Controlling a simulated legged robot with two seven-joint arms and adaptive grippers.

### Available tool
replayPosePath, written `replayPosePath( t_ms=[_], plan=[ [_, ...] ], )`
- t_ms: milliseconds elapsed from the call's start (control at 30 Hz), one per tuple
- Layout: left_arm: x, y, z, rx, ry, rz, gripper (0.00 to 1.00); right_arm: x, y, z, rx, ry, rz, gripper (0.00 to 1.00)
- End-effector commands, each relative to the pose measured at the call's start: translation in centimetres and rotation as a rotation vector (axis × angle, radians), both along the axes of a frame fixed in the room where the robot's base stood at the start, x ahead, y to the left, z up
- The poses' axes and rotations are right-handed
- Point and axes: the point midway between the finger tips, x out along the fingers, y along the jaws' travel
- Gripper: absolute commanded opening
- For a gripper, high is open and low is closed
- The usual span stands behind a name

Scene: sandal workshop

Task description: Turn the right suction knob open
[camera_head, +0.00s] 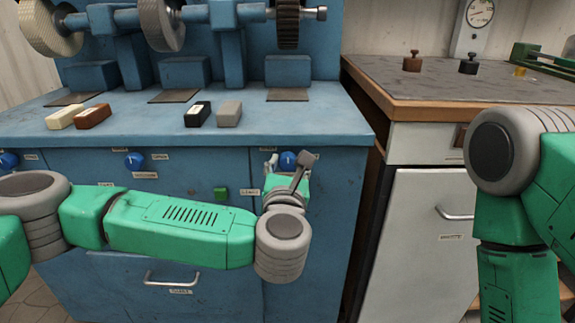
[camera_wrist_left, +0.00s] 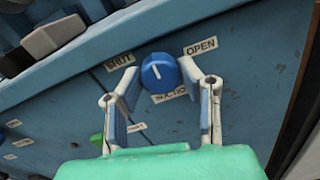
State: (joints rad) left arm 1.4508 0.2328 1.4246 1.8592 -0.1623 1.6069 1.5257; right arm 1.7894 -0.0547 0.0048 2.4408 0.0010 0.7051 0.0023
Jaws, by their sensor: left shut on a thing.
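The right suction knob (camera_head: 288,161) is round and blue with a white mark, on the front of the blue bench. In the left wrist view the knob (camera_wrist_left: 160,71) sits between a SHUT label (camera_wrist_left: 119,61) on the left and an OPEN label (camera_wrist_left: 201,46) on the right. Its mark points roughly up, between the two labels. My left gripper (camera_head: 288,165) is at the knob, its two fingers closed in on either side; it also shows in the wrist view (camera_wrist_left: 162,78). My right gripper is out of view.
Two more blue knobs (camera_head: 134,161) (camera_head: 8,160) and a green button (camera_head: 221,193) are on the same panel. Brushes and blocks (camera_head: 229,114) lie on the bench top under grinding wheels. My right arm fills the right edge.

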Motion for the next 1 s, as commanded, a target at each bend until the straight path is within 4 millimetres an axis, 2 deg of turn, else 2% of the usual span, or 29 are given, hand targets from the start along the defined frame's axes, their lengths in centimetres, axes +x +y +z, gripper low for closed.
replayPosePath(
  t_ms=[367, 1000],
  plan=[
    [-0.1, -0.2, 0.2, 0.22, 0.006, -0.003, 0.04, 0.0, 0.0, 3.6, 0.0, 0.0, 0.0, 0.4],
    [-0.1, -0.3, 0.1, 0.828, 0.006, -0.007, 0.04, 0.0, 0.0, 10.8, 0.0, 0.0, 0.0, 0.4]
  ],
)
